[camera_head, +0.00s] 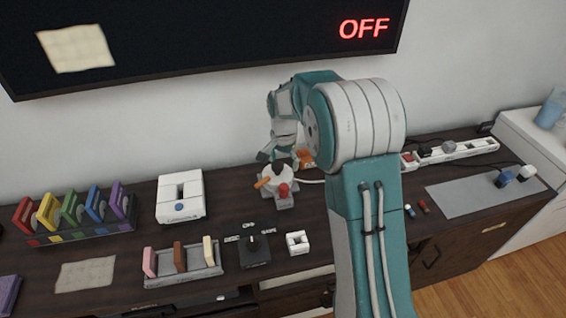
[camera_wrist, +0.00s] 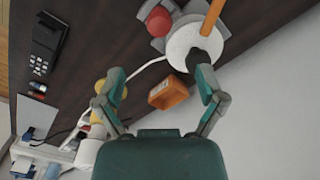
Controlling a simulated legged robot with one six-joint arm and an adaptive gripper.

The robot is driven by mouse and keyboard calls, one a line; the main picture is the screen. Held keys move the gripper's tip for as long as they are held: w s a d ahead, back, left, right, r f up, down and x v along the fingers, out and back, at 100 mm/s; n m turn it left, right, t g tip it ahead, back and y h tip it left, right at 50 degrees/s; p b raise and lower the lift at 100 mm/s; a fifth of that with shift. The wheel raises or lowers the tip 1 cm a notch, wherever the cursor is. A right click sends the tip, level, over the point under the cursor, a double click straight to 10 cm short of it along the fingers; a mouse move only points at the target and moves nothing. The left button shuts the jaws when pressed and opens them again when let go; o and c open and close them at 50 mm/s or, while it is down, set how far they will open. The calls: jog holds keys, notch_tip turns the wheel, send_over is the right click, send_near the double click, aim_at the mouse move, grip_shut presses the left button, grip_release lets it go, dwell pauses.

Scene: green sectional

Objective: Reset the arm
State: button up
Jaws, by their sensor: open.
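My arm rises at the right of centre in the head view and bends left and down to my gripper (camera_head: 280,155), over the back of the dark cabinet top. In the wrist view my gripper (camera_wrist: 160,80) has its green fingers spread apart, with nothing held between them. A white round piece with an orange stick (camera_head: 273,180) stands below it, beside a red ball (camera_head: 284,190) on a grey base. In the wrist view one fingertip overlaps the white piece (camera_wrist: 190,45); I cannot tell whether they touch. An orange box (camera_wrist: 168,93) shows beyond the fingers.
A screen (camera_head: 200,40) reading OFF hangs on the wall behind. On the cabinet top (camera_head: 130,285) stand a coloured rack (camera_head: 80,232), a white box (camera_head: 180,196), a block tray (camera_head: 183,268), a knob switch (camera_head: 255,248) and a power strip (camera_head: 450,152). My arm hides part of the cabinet.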

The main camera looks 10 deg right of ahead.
jog(key=s+r+n+t, duration=0.3)
jog(key=s+r+n, duration=0.1)
jog(key=s+r, duration=1)
jog(key=s+r+n+t, duration=0.2)
jog(key=s+n, duration=0.3)
jog(key=s, duration=1.2)
jog(key=shift+r+t, duration=0.3)
jog(key=shift+r, duration=0.4)
jog(key=shift+s, duration=0.1)
